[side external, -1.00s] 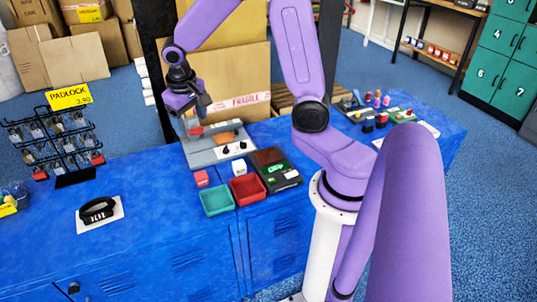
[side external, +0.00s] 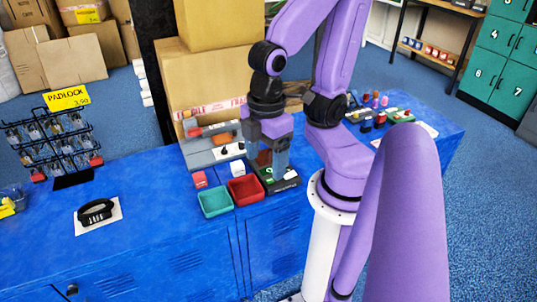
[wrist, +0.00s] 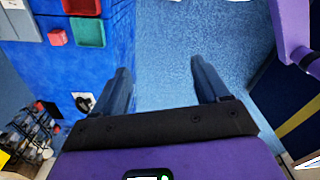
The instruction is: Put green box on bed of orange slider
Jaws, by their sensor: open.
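My gripper (side external: 266,160) is open, fingers pointing down, over the dark tray (side external: 290,183) at the bench front in the side view. The wrist view shows its fingers (wrist: 162,75) apart with blue floor between them. A small green piece (side external: 269,180) shows in the dark tray, partly behind the fingers; its shape is unclear. An open-topped green tray (side external: 215,203) stands left of the gripper and also shows in the wrist view (wrist: 88,32).
A red tray (side external: 245,191) stands between the green tray and the dark tray. A red cube (side external: 200,179) and a white cube (side external: 237,168) sit behind the trays. A padlock rack (side external: 50,145) stands at left. The blue bench (side external: 150,205) is clear in its left middle.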

